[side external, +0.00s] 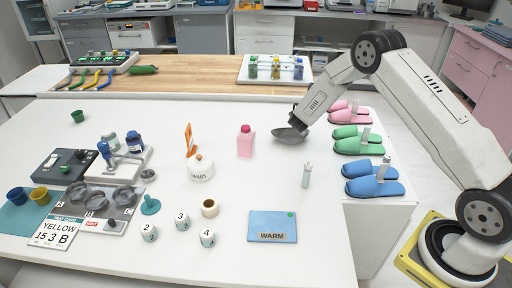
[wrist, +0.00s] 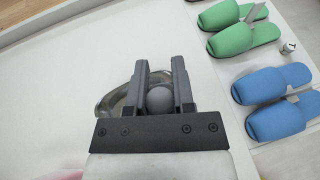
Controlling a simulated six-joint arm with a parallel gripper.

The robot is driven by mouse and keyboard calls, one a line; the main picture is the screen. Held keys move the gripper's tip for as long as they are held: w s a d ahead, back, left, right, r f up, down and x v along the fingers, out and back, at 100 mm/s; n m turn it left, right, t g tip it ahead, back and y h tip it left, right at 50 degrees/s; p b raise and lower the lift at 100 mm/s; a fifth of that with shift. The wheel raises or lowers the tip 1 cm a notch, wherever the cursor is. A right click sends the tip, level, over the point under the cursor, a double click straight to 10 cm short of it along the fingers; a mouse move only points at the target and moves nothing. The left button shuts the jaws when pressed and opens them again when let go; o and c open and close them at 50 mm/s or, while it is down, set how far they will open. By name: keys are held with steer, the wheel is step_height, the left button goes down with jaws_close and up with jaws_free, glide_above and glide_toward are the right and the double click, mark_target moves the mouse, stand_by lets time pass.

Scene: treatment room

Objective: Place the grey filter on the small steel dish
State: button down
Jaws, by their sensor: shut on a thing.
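The small steel dish (side external: 287,136) stands on the white table, left of the pink slippers. In the wrist view the dish (wrist: 107,94) shows its shiny rim to the left of and behind the fingers. My gripper (wrist: 160,68) is shut on the round grey filter (wrist: 159,99), which sits between its two fingers. The filter is over or in the dish; I cannot tell whether it touches the bottom. In the side view my gripper (side external: 298,122) is low at the dish and hides the filter.
Pink (side external: 338,113), green (side external: 358,140) and blue slippers (side external: 373,178) lie along the right edge. A pink bottle (side external: 246,141) stands left of the dish. A small white bottle (side external: 307,175) and a blue WARM pad (side external: 272,226) are nearer the front. Table behind the dish is clear.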

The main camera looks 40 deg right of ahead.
steer(key=shift+w+d+f, duration=0.25)
steer(key=shift+w+f, duration=0.5)
steer(key=shift+f, duration=0.15)
steer(key=shift+w+d+f, duration=0.25)
steer(key=shift+w+f, duration=0.45)
steer(key=shift+f, duration=0.2)
steer(key=shift+f, duration=0.1)
steer(key=shift+w+f, duration=0.1)
steer(key=shift+w, duration=0.05)
steer(key=shift+f, duration=1.55)
steer(key=shift+f, duration=0.65)
steer(key=shift+c, duration=2.3)
jaws_free()
steer(key=shift+f, duration=0.1)
